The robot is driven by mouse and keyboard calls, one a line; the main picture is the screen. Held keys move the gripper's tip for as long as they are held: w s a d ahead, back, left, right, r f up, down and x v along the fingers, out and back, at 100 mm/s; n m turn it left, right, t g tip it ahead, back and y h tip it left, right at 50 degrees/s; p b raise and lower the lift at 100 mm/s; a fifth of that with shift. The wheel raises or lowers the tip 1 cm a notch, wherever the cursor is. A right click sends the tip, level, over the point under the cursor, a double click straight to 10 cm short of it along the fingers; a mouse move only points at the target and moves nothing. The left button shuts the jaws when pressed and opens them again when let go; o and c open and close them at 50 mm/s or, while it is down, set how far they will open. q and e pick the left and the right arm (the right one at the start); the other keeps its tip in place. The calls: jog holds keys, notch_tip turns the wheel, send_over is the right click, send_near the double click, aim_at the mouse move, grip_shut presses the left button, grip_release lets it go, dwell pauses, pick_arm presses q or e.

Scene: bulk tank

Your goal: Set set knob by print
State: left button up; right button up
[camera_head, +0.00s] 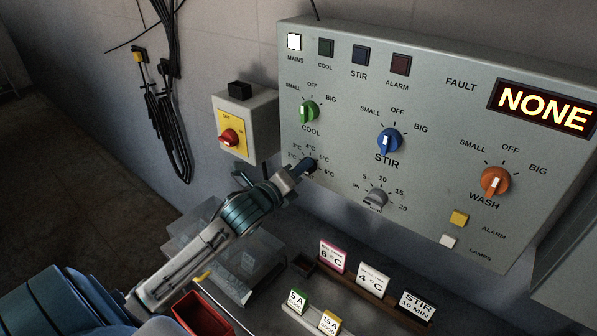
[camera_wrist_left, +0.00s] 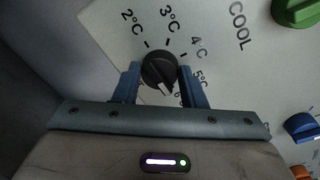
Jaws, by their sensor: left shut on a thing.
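The black set knob (camera_wrist_left: 158,68) sits on the grey panel below the COOL knob (camera_head: 309,111). Its printed scale runs from 2°C through 3°C, 4°C and 5°C to a partly hidden 6. My left gripper (camera_head: 304,169) is shut on the set knob, with one blue finger on each side in the left wrist view (camera_wrist_left: 161,75). The knob's white mark points down and slightly right in that view, towards the partly hidden 6 end. Cards reading 6°C (camera_head: 332,256) and 4°C (camera_head: 372,280) stand below. My right gripper is out of view.
The blue STIR knob (camera_head: 389,140), grey timer knob (camera_head: 376,199) and orange WASH knob (camera_head: 495,182) lie to the right. A red-switch box (camera_head: 247,125) is left of the panel. A clear box (camera_head: 255,262) and red bin (camera_head: 200,315) sit below the arm. The display reads NONE (camera_head: 542,108).

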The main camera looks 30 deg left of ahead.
pick_arm(q)
jog(key=shift+r+m, duration=0.1)
jog(key=shift+m, duration=0.3)
jog(key=o, duration=1)
jog(key=s, duration=0.5)
jog(key=s+b, duration=0.1)
jog(key=s, duration=0.4)
jog(key=shift+s+a+r, duration=0.15)
jog(key=shift+s+r, duration=0.05)
jog(key=shift+s, duration=0.15)
